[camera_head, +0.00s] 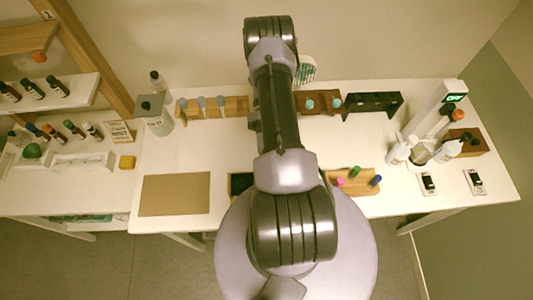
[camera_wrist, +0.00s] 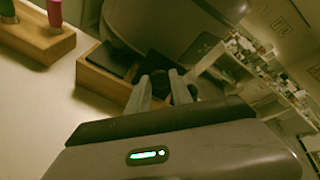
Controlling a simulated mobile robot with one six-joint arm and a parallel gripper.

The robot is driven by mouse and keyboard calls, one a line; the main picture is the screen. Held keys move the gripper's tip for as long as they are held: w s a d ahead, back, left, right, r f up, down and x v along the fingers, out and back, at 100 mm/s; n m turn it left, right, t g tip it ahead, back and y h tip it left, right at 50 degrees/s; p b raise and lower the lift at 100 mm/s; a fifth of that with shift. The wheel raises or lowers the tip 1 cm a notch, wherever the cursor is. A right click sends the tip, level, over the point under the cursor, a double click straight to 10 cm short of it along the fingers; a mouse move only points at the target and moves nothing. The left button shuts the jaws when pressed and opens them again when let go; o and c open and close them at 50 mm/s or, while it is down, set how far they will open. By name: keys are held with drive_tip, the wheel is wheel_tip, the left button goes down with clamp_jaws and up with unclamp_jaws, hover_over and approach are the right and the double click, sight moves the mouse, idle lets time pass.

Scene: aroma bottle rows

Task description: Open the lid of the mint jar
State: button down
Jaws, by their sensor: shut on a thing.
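My gripper (camera_wrist: 166,84) shows in the wrist view, its two pale fingers shut on a small dark round thing (camera_wrist: 159,82). The fingers hide most of that thing, and I cannot tell whether it is a lid knob. It appears at the right end of a wooden box (camera_wrist: 103,88) with dark square panels inside. Whether it touches the box is unclear. No jar is clearly marked as mint in either view. In the head view my arm covers the gripper and the middle of the table; a dark corner of the box (camera_head: 240,184) shows left of my arm.
A wooden holder (camera_wrist: 35,45) with pink and green capped bottles stands beside the box, also seen in the head view (camera_head: 362,187). A grey canister (camera_head: 153,117) with a dark knob stands at the back left. A brown mat (camera_head: 175,195) lies front left. The left-centre white tabletop (camera_head: 195,152) is clear.

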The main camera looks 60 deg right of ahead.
drive_tip(key=c, duration=1.1)
unclamp_jaws()
drive_tip(key=shift+c, duration=0.2)
drive_tip(key=v, duration=0.7)
drive_tip(key=shift+d+b, duration=0.15)
drive_tip(key=shift+b, duration=0.25)
drive_tip(key=shift+w, duration=0.2)
